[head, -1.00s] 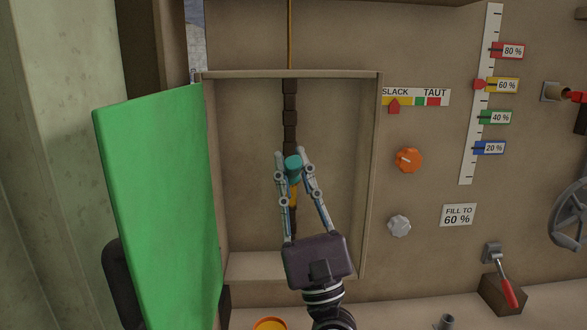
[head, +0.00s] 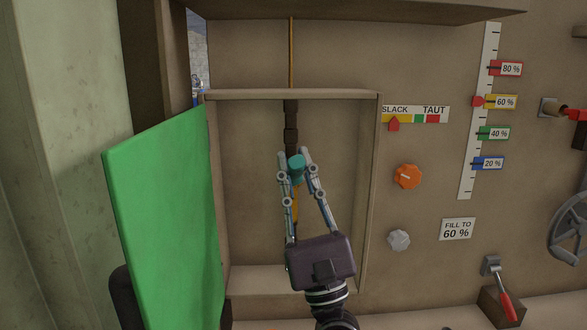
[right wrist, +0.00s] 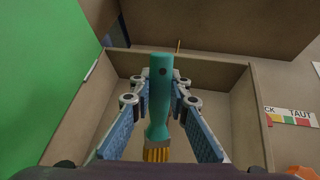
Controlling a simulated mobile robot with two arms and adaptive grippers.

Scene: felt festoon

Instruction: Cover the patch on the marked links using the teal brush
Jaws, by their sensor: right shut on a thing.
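The teal brush (head: 297,168) is held in my right gripper (head: 295,160), whose fingers are shut on its handle. In the right wrist view the brush (right wrist: 160,95) stands upright between the fingers, yellow bristles downward. A chain of dark links (head: 291,120) hangs on an orange cord in an open recess (head: 335,140). The gripper and brush are in front of the chain's lower part and hide much of it. Whether the bristles touch the links cannot be told. The marks and the patch cannot be made out. My left gripper is not in view.
A green panel (head: 165,215) stands left of the recess. To the right are a SLACK/TAUT gauge (head: 415,115), an orange knob (head: 407,177), a grey knob (head: 399,240), a percent scale (head: 479,110) and a red-handled lever (head: 503,293). The recess has side walls and a bottom ledge.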

